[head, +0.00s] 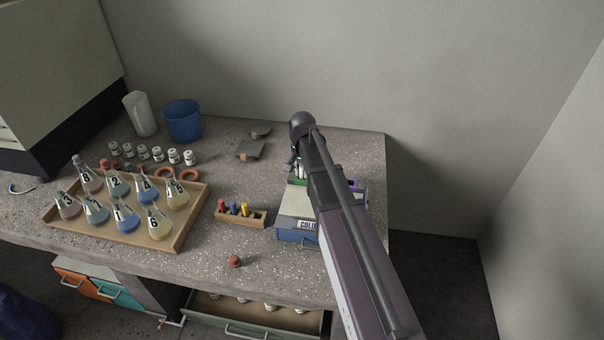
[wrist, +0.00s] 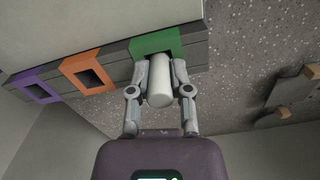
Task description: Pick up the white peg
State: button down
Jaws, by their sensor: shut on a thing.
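The white peg (wrist: 160,82) is a pale cylinder between the two fingers of my gripper (wrist: 160,90) in the wrist view. My gripper is shut on it. The peg's far end overlaps a green-framed square opening (wrist: 155,43) in a grey block; I cannot tell whether it is inside the opening or in front of it. In the head view my arm hides the peg, and my gripper (head: 293,165) shows only in part at the back of the box marked "COLD".
Orange (wrist: 88,73) and purple (wrist: 38,90) openings line the same block. In the head view, a wooden rack (head: 241,218) of coloured pegs stands left of the COLD box (head: 297,235). A tray of numbered flasks (head: 187,228) is further left. A red ball (head: 235,261) lies in front.

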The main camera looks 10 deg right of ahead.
jog(key=shift+r, duration=0.1)
notch_tip(320, 180, up, 3)
jog(key=p, duration=0.3)
jog(key=shift+r, duration=0.15)
jog(key=s, duration=0.5)
jog(key=s+a+r+p, duration=0.1)
jog(key=s, duration=0.4)
jog(key=s+a+p, duration=0.1)
jog(key=s, duration=0.4)
jog(key=shift+s+r, duration=0.25)
jog(key=shift+s, duration=0.2)
